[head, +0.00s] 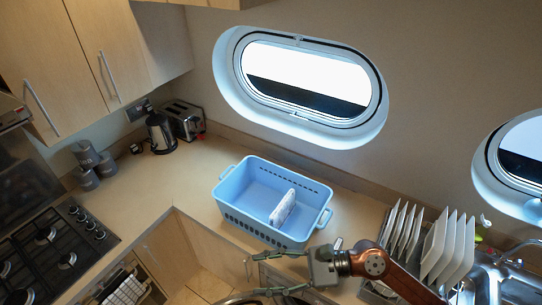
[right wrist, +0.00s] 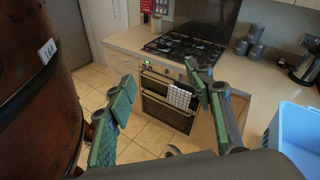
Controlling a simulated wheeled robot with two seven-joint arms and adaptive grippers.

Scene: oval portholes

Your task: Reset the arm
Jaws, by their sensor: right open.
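My right gripper (head: 252,277) is at the bottom middle of the head view, its fingers pointing left. It is below the front of the blue basket and apart from it. In the right wrist view the two green-padded fingers (right wrist: 159,78) are spread wide with nothing between them. My left gripper is in neither view.
The blue basket (head: 234,214) stands on the counter (head: 178,185) and holds a white upright item (head: 283,208). White plates (head: 438,250) stand in a rack at right beside the sink (head: 500,285). A kettle (head: 160,132), toaster (head: 184,120) and hob (head: 45,245) are at left.

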